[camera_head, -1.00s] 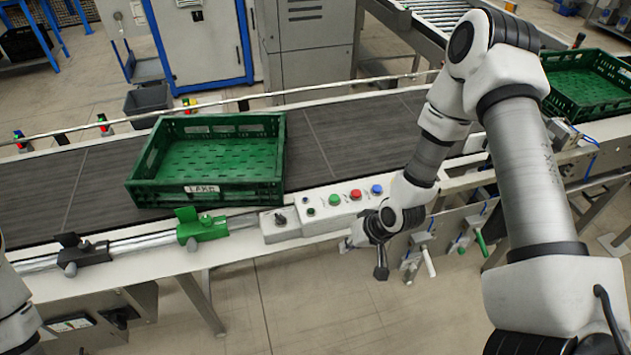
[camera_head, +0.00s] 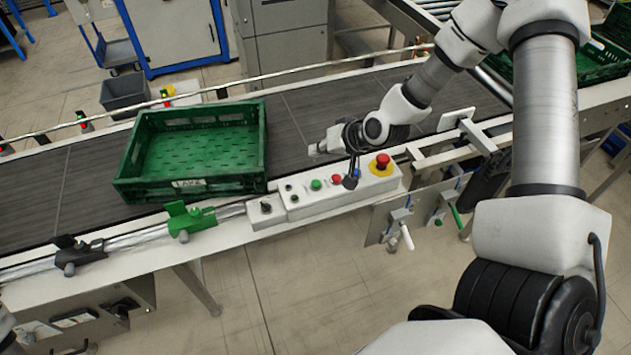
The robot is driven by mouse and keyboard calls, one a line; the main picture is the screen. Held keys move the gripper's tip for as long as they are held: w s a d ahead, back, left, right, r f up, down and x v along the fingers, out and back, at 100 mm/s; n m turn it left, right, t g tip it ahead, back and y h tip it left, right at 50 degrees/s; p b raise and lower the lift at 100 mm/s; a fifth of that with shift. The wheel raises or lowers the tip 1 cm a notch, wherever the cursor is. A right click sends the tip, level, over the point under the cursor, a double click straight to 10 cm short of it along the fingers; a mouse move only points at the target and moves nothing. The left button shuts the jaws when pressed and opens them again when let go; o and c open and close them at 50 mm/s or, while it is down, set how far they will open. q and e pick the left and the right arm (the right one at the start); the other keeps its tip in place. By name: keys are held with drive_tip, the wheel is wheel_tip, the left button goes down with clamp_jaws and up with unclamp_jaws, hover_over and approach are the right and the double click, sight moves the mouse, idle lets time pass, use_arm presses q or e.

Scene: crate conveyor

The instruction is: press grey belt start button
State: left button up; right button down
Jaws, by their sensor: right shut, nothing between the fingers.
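The control box (camera_head: 340,195) sits on the near rail of the grey belt (camera_head: 92,178). On its top are a green button (camera_head: 316,184), a red button (camera_head: 336,180), a blue button (camera_head: 358,172) and a red mushroom button (camera_head: 382,160) on a yellow base. Two small knobs sit at its left end. My right gripper (camera_head: 351,181) is shut and empty, its dark fingertips pointing down over the box, by the red and blue buttons. I cannot tell whether it touches the box. The green button is uncovered, left of the fingertips. My left gripper is out of view.
A green crate (camera_head: 190,187) with a label stands on the belt to the left. Another green crate (camera_head: 607,62) is at the far right, partly behind my arm.

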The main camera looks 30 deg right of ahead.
sight(318, 183)
drive_tip(key=shift+f+b, duration=3.75)
drive_tip(key=shift+f, duration=0.55)
drive_tip(key=shift+f, duration=0.15)
drive_tip(key=shift+f+b, duration=0.3)
drive_tip(key=shift+b, duration=0.1)
